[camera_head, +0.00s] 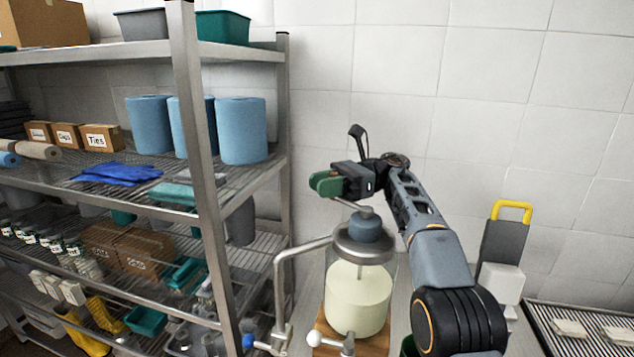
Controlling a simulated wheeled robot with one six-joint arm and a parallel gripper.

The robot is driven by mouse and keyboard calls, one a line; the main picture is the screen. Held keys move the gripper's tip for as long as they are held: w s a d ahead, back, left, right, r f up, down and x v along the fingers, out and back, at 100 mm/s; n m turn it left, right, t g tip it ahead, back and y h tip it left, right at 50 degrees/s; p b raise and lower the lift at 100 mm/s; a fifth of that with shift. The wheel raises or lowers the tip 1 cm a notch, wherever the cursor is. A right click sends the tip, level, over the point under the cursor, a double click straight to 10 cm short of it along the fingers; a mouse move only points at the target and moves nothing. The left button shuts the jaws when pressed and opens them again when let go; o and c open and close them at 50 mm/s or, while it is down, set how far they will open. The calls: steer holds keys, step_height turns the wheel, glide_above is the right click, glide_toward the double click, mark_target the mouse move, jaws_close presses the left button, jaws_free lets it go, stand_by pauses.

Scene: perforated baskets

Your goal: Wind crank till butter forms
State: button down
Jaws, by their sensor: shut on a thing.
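A glass churn jar (358,300) stands upright on a wooden base (376,346), holding a pale cream-coloured liquid. No separate lump of butter can be made out in it. A metal lid (363,248) with a blue-grey hub (368,227) caps the jar. A crank arm (350,204) rises from the hub towards the left, to a green handle (322,183). My gripper (338,182) is above and slightly left of the lid, shut on the green handle. Its fingers hide part of the handle.
A bent metal pipe (284,275) stands close to the jar's left. A metal shelf rack (200,130) with blue rolls (240,130) fills the left. A grey board with a yellow handle (511,212) and a slatted rack (590,325) are at right. The tiled wall is behind.

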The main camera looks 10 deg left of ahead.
steer(key=shift+s+d+r, duration=0.15)
steer(key=shift+d+r, duration=0.15)
steer(key=shift+r, duration=0.2)
steer(key=c, duration=1.3)
jaws_free()
steer(key=shift+c, duration=0.2)
steer(key=shift+o, duration=0.9)
steer(key=shift+s+d+r, duration=0.1)
steer(key=shift+s+d, duration=0.05)
steer(key=shift+d, duration=0.2)
steer(key=o, duration=0.3)
steer(key=shift+d, duration=0.65)
steer(key=shift+s+a+f, duration=0.2)
steer(key=shift+a, duration=0.45)
steer(key=shift+c, duration=0.2)
steer(key=shift+f, duration=0.1)
